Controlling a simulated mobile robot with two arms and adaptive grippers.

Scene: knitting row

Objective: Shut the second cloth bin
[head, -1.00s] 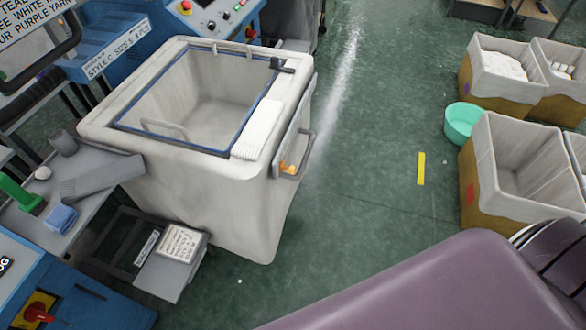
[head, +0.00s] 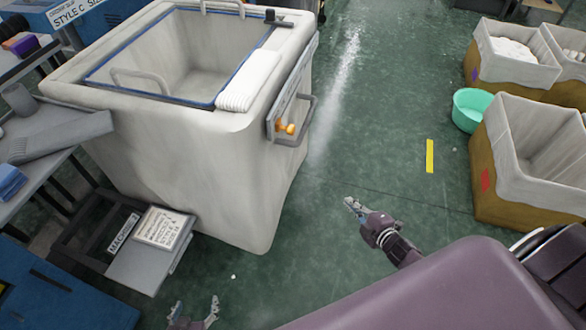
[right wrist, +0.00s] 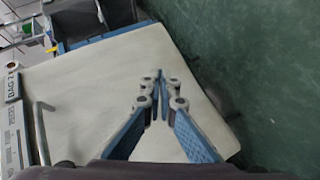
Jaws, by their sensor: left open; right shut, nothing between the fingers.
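A large off-white cloth bin (head: 215,190) stands left of centre in the head view, its blue-framed top open and its inside empty. A grey panel on its right side carries a bar handle (head: 303,118) and an orange knob (head: 285,128). In the right wrist view the bin's pale cloth (right wrist: 95,90) fills the middle, with a panel marked "BAG 2" (right wrist: 13,100) at the left. My right gripper (head: 350,202) is shut and empty, right of the bin and apart from it; it also shows in the right wrist view (right wrist: 158,75). My left gripper (head: 194,306) is open and empty at the bottom edge.
A low stand with a paper label (head: 163,228) stands against the bin's front left. A grey table (head: 50,150) is at the left. Several brown-and-white bins (head: 490,150) and a green basin (head: 470,108) stand at the right.

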